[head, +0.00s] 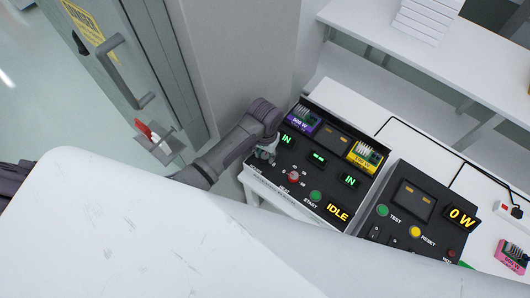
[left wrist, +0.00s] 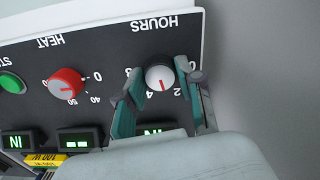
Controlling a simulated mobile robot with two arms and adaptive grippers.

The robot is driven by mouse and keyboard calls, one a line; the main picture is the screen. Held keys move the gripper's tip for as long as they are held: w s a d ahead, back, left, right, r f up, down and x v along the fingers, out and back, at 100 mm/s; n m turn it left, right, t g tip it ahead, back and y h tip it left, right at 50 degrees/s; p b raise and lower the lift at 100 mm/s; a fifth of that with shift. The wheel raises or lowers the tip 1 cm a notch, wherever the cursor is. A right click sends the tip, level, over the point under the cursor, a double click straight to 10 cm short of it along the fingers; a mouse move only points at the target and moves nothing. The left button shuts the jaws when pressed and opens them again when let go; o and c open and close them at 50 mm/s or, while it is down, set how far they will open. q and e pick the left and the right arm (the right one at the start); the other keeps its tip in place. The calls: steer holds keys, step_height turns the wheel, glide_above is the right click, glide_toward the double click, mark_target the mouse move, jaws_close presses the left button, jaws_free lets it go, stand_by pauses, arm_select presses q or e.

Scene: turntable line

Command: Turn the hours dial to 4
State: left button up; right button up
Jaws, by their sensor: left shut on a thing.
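The hours dial (left wrist: 158,77) is a round white knob under the HOURS label, upside down in the left wrist view. In the head view my left gripper (head: 265,153) is at the left end of the black control panel (head: 265,171) and hides most of the dial. My right gripper is not in view.
A red heat dial (head: 293,177) and a green start button (head: 315,196) sit beside the hours dial. The panel's display (head: 337,212) reads IDLE. Purple (head: 302,122) and yellow (head: 366,155) modules stand at its back. A second panel (head: 416,215) reads 0 W.

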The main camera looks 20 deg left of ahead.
arm_select(q)
steer(key=shift+m, duration=0.3)
steer(key=m, duration=0.3)
steer(key=shift+m, duration=2.1)
steer(key=o, duration=1.2)
steer(key=shift+c, duration=0.2)
steer(key=shift+r, duration=0.1)
